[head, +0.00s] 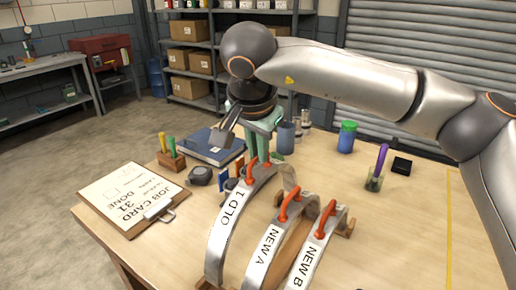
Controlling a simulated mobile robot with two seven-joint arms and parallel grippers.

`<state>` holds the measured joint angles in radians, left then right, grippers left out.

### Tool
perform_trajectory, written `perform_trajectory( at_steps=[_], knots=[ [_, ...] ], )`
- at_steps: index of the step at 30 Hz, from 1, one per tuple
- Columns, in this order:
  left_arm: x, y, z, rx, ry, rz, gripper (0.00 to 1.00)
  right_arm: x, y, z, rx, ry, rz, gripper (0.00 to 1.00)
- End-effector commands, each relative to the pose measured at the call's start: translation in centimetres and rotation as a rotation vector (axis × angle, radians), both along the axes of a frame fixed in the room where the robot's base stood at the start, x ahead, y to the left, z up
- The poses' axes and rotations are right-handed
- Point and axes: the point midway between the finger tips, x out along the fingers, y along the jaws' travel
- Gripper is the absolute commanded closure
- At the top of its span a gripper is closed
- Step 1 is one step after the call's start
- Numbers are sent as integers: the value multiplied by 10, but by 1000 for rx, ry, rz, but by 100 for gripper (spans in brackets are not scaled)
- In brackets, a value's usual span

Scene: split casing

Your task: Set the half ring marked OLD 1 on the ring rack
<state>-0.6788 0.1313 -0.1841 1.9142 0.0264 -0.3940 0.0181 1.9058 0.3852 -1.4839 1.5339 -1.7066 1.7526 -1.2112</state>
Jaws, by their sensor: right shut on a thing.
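The half ring marked OLD 1 (228,218) is a pale metal arch with an orange handle (250,172). It stands upright at the left of the row of half rings. My right gripper (260,158) comes down from above with greenish fingers and is shut on this handle. The half rings NEW A (265,250) and NEW B (308,262) stand beside it to the right. Wooden parts of the ring rack (294,246) show between and behind the arches. Whether OLD 1 touches the rack is hidden. My left gripper is not in view.
A job card clipboard (125,200), a tape measure (201,176), a blue book (212,147) and a pen block (171,160) lie to the left. A green-lidded jar (347,137), a pen cup (373,182) and a black box (402,166) stand right.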

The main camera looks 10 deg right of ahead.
Motion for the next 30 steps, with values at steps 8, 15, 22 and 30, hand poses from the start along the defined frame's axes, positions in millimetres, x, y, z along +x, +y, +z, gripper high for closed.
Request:
perform_trajectory(
  at_steps=[8, 15, 22, 30],
  knots=[
    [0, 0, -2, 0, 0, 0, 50, 1, 0, 4, 6, -15, -1, 100],
    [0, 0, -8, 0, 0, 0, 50, 1, 0, -5, 5, -15, -1, 100],
    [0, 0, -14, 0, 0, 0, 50, 2, 0, -13, 4, -15, -1, 100],
    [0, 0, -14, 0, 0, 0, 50, 2, 0, -15, 5, -16, -1, 100]
  ],
)
